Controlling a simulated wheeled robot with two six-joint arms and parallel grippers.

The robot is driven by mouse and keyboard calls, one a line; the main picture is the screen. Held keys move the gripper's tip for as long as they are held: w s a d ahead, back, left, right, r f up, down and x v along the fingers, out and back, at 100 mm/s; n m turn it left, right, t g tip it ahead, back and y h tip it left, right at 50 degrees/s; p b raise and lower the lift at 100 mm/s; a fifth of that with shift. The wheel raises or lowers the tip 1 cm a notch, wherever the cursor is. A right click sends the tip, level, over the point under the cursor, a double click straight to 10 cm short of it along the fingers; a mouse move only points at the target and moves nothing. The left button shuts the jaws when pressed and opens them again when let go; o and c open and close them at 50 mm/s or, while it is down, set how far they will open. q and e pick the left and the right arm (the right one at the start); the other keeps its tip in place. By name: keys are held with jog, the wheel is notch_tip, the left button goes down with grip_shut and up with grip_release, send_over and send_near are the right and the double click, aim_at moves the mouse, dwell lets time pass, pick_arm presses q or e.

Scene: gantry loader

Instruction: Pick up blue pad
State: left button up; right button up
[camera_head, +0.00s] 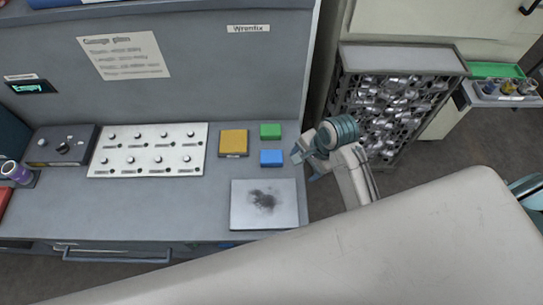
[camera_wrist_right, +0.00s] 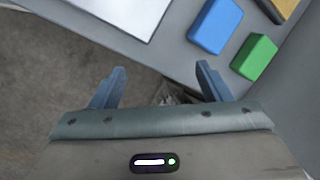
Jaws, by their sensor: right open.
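The blue pad (camera_head: 271,158) lies on the grey bench top near its right edge, just in front of a green pad (camera_head: 270,131). My right gripper (camera_head: 302,164) is open and empty, just right of the blue pad and past the bench edge. In the right wrist view the blue pad (camera_wrist_right: 215,26) is at the top, beyond the two spread fingers (camera_wrist_right: 160,80), with a gap between. The green pad (camera_wrist_right: 254,57) shows to its right there. My left gripper is not in view.
A yellow pad (camera_head: 233,142) is left of the blue one, and a grey plate with a dark smudge (camera_head: 264,220) is in front. A white knob panel (camera_head: 148,150) stands further left. A rack of metal parts (camera_head: 345,103) stands right of the bench, across a floor gap.

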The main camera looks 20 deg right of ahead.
jog(key=w+a+r+m+g+y, duration=0.1)
jog(key=w+a+r+m+y, duration=0.15)
jog(key=w+r+m, duration=0.4)
jog(key=p, duration=0.2)
send_over(272, 156)
jog(key=d, duration=0.2)
jog(key=shift+m+h, duration=0.35)
jog(key=shift+m, duration=0.1)
jog(key=f, duration=0.5)
jog(key=shift+s+f, duration=0.15)
jog(key=shift+s, duration=0.2)
jog(key=shift+a+f, duration=0.15)
jog(key=shift+f, duration=0.4)
jog(key=p+x, duration=0.2)
jog(key=x, duration=0.1)
jog(key=shift+f, duration=0.3)
jog(key=shift+a+f, duration=0.1)
jog(key=shift+f, duration=0.3)
jog(key=shift+c, duration=0.4)
jog(key=c, duration=1)
